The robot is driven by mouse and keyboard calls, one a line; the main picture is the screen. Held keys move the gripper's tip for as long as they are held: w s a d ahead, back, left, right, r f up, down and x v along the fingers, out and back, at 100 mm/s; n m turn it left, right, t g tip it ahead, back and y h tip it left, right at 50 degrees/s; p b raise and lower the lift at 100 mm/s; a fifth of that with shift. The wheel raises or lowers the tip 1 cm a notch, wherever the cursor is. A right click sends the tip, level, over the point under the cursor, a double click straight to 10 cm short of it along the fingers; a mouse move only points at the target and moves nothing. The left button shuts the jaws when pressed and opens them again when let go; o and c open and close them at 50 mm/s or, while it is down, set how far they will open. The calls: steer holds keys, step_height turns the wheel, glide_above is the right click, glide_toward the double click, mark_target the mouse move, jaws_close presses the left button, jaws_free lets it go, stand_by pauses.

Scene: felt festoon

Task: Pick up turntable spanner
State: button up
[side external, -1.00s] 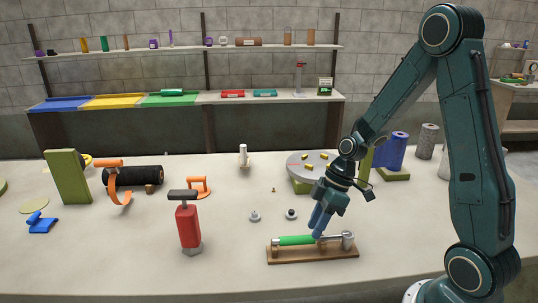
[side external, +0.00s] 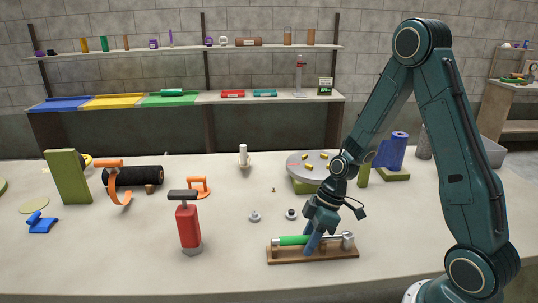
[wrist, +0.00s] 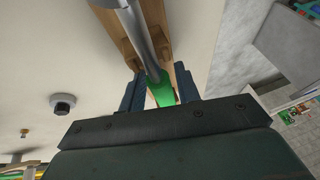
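The turntable spanner, a bar with a green handle (side external: 293,240) and a silver shaft, lies on a wooden rack (side external: 283,258) near the front of the bench. My gripper (side external: 311,247) is down at the spanner, pointing downward, near where the green meets the silver. In the wrist view, the fingers of my gripper (wrist: 157,75) stand on either side of the spanner (wrist: 148,42). They look spread, with the bar between them; contact is not clear. Part of the spanner is hidden by the fingers and the gripper body.
A round grey turntable (side external: 300,158) with yellow pieces stands behind my gripper. A red cylinder with a dark top (side external: 188,225) stands left of the rack. Two small knobs, one grey (side external: 254,216) and one black-topped (side external: 291,214), sit behind the rack. The front left bench is clear.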

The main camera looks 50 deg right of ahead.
mark_target(309, 236)
jaws_close()
steer(key=shift+r, duration=0.1)
step_height(309, 236, up, 20)
stand_by(0.9)
stand_by(0.7)
